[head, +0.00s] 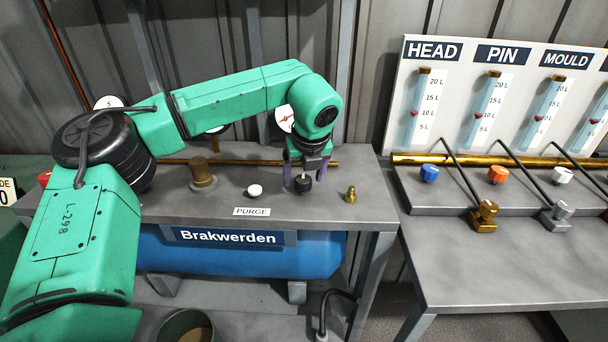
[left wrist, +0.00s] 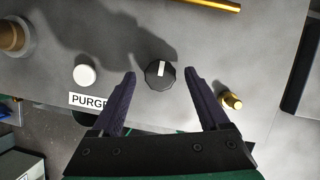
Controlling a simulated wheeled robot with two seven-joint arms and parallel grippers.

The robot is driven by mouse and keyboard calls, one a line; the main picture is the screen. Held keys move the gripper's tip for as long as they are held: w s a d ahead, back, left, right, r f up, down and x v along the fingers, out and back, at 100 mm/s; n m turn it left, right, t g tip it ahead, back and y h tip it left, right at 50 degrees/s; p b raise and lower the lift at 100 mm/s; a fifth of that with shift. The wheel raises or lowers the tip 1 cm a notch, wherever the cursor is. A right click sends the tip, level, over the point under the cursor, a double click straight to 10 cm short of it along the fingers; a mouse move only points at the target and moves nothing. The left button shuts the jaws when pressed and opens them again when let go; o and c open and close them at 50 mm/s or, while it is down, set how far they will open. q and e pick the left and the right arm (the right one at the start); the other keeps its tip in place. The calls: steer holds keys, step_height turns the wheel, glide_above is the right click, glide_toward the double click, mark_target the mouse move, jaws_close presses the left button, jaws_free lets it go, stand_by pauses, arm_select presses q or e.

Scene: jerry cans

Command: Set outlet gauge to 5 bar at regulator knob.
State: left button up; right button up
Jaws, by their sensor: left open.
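A black round knob (head: 303,184) with a white pointer mark stands on the grey bench top. It also shows in the left wrist view (left wrist: 157,80), its mark pointing nearly straight up in the picture. My left gripper (head: 307,168) is open above the knob. In the left wrist view its fingertips (left wrist: 160,73) lie on either side of the knob, with gaps. A white gauge (head: 285,118) with a red needle is partly hidden by my arm; its numbers are too small to read. Two more gauges, at the far left (head: 108,102) and behind my arm, are partly covered. My right gripper is out of view.
A white button (head: 255,190) by the PURGE label (head: 251,211) is left of the knob. A brass fitting (head: 350,194) stands close on the right. A brass pipe (head: 240,162) runs behind. A blue tank (head: 250,256) is below, and a bench with level tubes (head: 485,110) is right.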

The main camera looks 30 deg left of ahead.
arm_select(q)
steer(key=shift+a+f, duration=0.1)
steer(key=shift+f, duration=0.25)
steer(key=shift+w, duration=0.1)
steer(key=shift+c, duration=0.3)
jaws_close()
steer(key=shift+f+m, duration=0.1)
steer(key=shift+m, duration=0.2)
